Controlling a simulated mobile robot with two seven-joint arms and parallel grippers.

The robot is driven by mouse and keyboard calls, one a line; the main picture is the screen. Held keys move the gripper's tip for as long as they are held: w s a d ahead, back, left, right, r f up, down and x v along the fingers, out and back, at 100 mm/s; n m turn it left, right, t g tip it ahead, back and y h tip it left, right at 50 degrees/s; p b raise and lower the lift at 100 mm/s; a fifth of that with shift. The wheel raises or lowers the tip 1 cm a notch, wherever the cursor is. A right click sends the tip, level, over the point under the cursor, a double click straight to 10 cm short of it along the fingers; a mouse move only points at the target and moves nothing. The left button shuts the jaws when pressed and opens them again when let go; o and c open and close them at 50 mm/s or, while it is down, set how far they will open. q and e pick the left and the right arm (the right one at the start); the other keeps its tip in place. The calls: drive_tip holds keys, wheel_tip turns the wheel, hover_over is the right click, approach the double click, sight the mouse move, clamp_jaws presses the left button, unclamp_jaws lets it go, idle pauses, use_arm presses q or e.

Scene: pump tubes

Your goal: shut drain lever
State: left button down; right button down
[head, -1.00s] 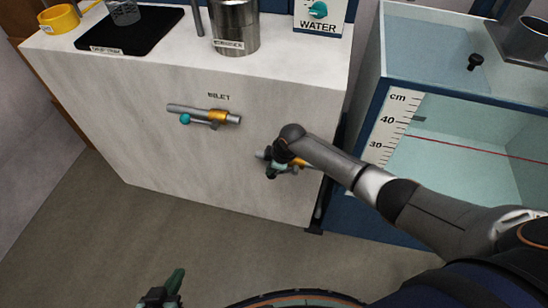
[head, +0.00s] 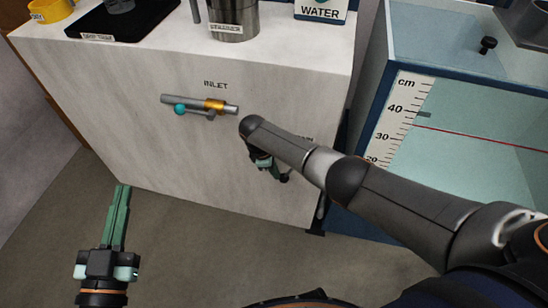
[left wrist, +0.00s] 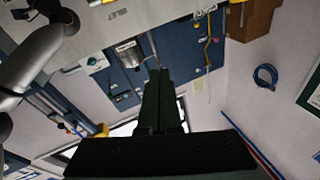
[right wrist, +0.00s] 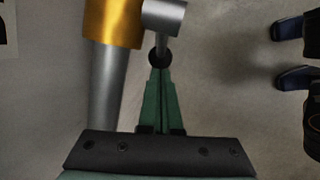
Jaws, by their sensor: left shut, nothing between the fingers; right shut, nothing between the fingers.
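The drain valve shows in the right wrist view as a gold body (right wrist: 112,22) on a grey pipe (right wrist: 105,90). Its short grey lever (right wrist: 163,18) ends in a black knob (right wrist: 160,57). My right gripper (right wrist: 160,72) is shut and empty, its tips at or just by the knob; I cannot tell if they touch. In the head view my right gripper (head: 268,168) is low by the cabinet front, and my arm hides the drain valve and most of its label. My left gripper (head: 122,188) is shut and empty, pointing up over the floor at lower left.
The inlet valve (head: 214,105), with a teal knob (head: 179,109), is on the white cabinet front (head: 110,120), up and left of my right gripper. A water tank (head: 470,165) with a cm scale stands at the right. Open floor (head: 190,230) lies before the cabinet.

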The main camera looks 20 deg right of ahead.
sight(283, 178)
drive_tip(key=shift+s+d+f+g+h+b, duration=0.35)
drive_tip(key=shift+d+f+h+b, duration=0.2)
drive_tip(key=shift+b, duration=0.35)
use_arm(q)
drive_tip(key=s+r+m+t+h, duration=0.1)
drive_tip(key=s+r+m+h, duration=0.1)
drive_tip(key=r, duration=0.4)
drive_tip(key=s+d+r+m+t+h, duration=0.1)
drive_tip(key=s+r+m+t+h, duration=0.1)
drive_tip(key=r, duration=0.4)
drive_tip(key=s+m+h, duration=0.1)
drive_tip(key=h, duration=0.1)
drive_tip(key=shift+d+t+h, duration=0.15)
drive_tip(key=shift+t+h, duration=0.15)
use_arm(e)
drive_tip(key=shift+f, duration=0.15)
drive_tip(key=shift+s+d, duration=0.1)
drive_tip(key=shift+d, duration=0.05)
drive_tip(key=shift+s+d+f, duration=0.1)
drive_tip(key=shift+f, duration=0.05)
use_arm(q)
drive_tip(key=shift+w+f+n+y, duration=0.6)
drive_tip(key=shift+w+f+y, duration=0.1)
drive_tip(key=shift+f+y, duration=0.3)
use_arm(e)
drive_tip(key=shift+s+d+f, duration=0.1)
drive_tip(key=shift+d+f, duration=0.05)
use_arm(q)
drive_tip(key=shift+p, duration=0.3)
